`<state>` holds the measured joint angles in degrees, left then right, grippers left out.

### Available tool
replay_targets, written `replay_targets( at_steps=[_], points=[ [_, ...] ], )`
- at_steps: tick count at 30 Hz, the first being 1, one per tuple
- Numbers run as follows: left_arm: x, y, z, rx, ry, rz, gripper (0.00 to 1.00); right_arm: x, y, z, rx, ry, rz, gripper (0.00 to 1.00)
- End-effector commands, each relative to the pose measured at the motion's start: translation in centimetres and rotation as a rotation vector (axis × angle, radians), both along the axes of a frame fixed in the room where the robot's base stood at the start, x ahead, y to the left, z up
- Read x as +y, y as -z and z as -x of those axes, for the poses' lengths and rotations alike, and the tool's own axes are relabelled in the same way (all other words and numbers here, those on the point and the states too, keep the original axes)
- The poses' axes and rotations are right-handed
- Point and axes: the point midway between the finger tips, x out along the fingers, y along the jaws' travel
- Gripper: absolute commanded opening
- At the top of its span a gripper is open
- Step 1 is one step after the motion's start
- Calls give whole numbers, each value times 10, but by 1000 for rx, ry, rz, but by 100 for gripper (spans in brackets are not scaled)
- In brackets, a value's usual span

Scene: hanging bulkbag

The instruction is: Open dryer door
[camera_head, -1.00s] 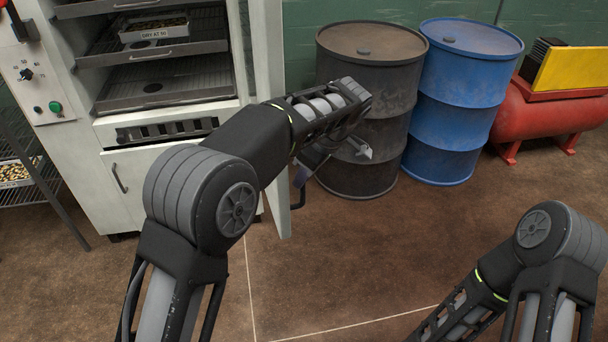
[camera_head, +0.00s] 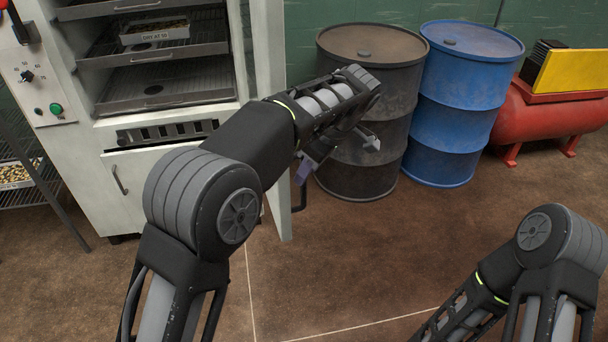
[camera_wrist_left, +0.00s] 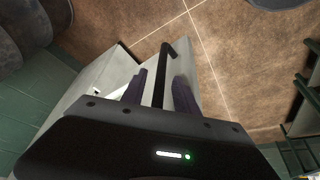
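The dryer (camera_head: 130,170) is a white cabinet at the left of the head view, with its shelf bay exposed. Its white door (camera_head: 275,70) stands swung open at the cabinet's right side, seen nearly edge-on. The door's dark handle (camera_head: 300,195) shows low on its right side; in the left wrist view the black handle bar (camera_wrist_left: 161,78) lies in line with the gap between the fingers. My left gripper (camera_head: 335,160) is open beside the door's right side, its purple fingers (camera_wrist_left: 160,92) apart, with no clear contact. My right gripper is out of frame.
A black drum (camera_head: 365,100) and a blue drum (camera_head: 465,100) stand right of the door, close behind my left wrist. A red tank (camera_head: 550,115) is farther right. A wire rack (camera_head: 20,165) stands at far left. The brown floor (camera_head: 370,250) in front is clear.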

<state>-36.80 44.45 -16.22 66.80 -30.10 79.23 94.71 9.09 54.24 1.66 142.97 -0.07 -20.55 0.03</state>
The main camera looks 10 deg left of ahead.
Motion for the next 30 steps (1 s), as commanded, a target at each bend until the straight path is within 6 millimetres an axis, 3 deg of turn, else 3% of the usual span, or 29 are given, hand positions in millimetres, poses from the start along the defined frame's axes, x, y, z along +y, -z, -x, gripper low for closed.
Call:
replay_targets(
  at_steps=[4, 7, 30],
  points=[
    [-9, -31, 4, -1, 1, -2, 36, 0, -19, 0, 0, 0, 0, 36],
    [-13, -39, 6, 0, 1, -2, 36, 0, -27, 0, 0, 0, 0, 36],
    [-15, -41, 7, 1, 0, 0, 36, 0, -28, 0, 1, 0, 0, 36]
  ],
)
